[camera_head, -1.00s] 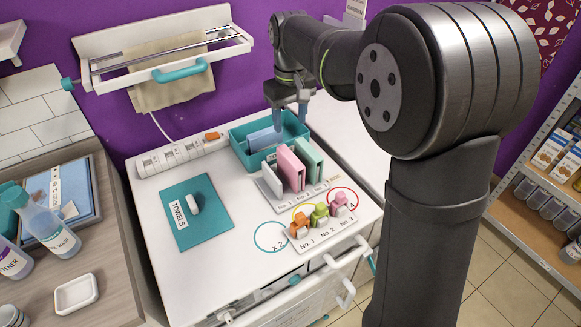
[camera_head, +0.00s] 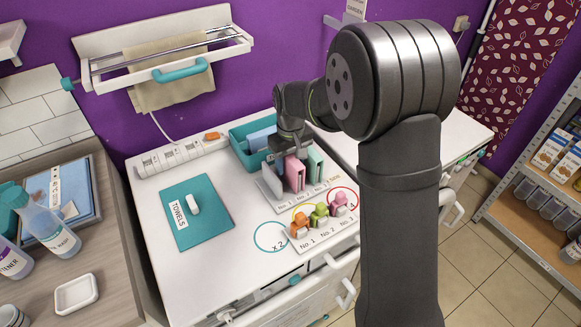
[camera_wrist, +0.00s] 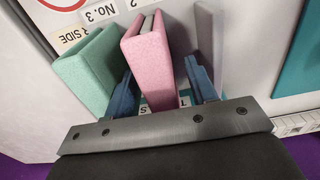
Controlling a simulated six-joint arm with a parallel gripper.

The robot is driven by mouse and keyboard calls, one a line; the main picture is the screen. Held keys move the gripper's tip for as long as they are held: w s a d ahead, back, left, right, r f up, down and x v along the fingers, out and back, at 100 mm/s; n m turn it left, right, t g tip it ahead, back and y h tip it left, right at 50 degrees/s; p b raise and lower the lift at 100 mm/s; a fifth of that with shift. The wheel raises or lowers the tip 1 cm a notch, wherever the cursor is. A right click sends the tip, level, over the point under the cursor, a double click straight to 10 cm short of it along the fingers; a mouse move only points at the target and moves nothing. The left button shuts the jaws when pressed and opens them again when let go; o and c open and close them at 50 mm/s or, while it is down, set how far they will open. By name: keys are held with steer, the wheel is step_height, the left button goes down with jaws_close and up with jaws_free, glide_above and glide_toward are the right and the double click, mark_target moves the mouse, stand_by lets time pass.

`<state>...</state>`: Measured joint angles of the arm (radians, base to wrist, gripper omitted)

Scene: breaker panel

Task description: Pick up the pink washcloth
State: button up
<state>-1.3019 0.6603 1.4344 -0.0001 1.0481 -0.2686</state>
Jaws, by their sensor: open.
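The pink washcloth (camera_head: 295,174) stands upright as a folded slab in the middle of a small rack on the white cabinet top. It also shows in the wrist view (camera_wrist: 148,58). My gripper (camera_wrist: 159,66) is open, with one blue finger on each side of the pink washcloth. Small gaps seem to show between the fingers and the cloth; I cannot tell if either touches. In the head view my gripper (camera_head: 292,150) is directly above and behind the cloth, its fingers mostly hidden.
A mint green cloth (camera_wrist: 90,72) stands close beside one finger, a pale grey cloth (camera_wrist: 208,45) beside the other. A teal bin (camera_head: 240,150) stands behind the rack. Orange, green and pink clips (camera_head: 320,214) sit in front. A teal towels board (camera_head: 205,225) lies left.

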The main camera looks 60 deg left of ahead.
steer(key=shift+f, duration=0.45)
steer(key=shift+c, duration=0.2)
steer(key=c, duration=1)
steer(key=shift+r, duration=0.1)
step_height(320, 180, up, 10)
steer(key=shift+f, duration=0.1)
steer(key=shift+r, duration=2.55)
